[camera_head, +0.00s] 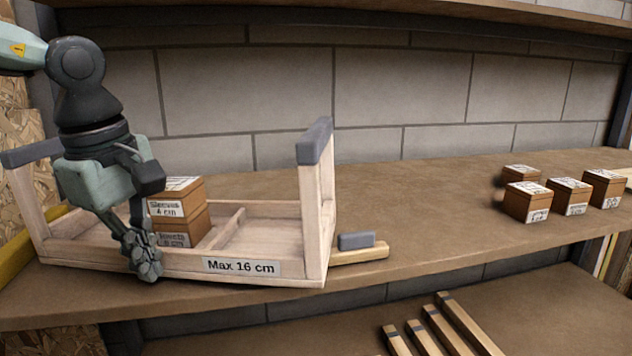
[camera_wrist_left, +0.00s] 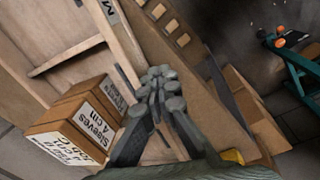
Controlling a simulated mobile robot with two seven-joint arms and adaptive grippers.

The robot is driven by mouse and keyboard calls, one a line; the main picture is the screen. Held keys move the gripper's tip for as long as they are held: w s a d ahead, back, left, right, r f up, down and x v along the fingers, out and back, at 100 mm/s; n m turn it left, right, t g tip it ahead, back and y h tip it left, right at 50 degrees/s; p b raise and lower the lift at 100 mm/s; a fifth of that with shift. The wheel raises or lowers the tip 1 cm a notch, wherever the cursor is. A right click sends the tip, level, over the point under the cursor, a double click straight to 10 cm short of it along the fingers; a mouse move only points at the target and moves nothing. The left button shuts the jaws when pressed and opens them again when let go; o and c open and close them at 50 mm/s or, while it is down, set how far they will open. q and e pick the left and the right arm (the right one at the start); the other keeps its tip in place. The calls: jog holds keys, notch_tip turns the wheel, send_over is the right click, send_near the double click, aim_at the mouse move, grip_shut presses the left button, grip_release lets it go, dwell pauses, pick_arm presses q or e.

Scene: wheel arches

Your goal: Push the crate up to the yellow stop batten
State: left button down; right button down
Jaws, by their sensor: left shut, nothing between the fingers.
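The crate (camera_head: 240,266) is pale wood with a grey-topped upright at each end and a "Max 16 cm" label on its front rail. It stands on the upper shelf at the left. Two stacked boxes (camera_head: 180,222) sit inside it, the upper marked "Sleeves 4 cm". The yellow stop batten (camera_head: 17,262) lies at the crate's left end, partly hidden by it; I cannot tell whether they touch. My left gripper (camera_head: 147,264) is shut and empty, fingers pointing down at the front rail. In the wrist view its fingertips (camera_wrist_left: 163,88) overlap the rail; contact is unclear.
A wooden strip with a grey block (camera_head: 357,241) lies just right of the crate. Several small labelled boxes (camera_head: 528,202) stand farther right, with bare shelf (camera_head: 430,205) between. Wooden bars (camera_head: 440,325) lie on the lower shelf. A wall stands behind.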

pick_arm(q)
jog(key=shift+w+d, duration=0.2)
jog(key=shift+w, duration=0.45)
jog(key=shift+s+a+r+p, duration=0.25)
jog(key=shift+s+r, duration=0.25)
jog(key=shift+s, duration=0.3)
jog(key=shift+s+a+r+p, duration=0.25)
jog(key=shift+s+r, duration=0.25)
jog(key=shift+s, duration=0.35)
jog(key=shift+s+a+r+p, duration=0.25)
jog(key=shift+s+r, duration=0.25)
jog(key=shift+s, duration=0.3)
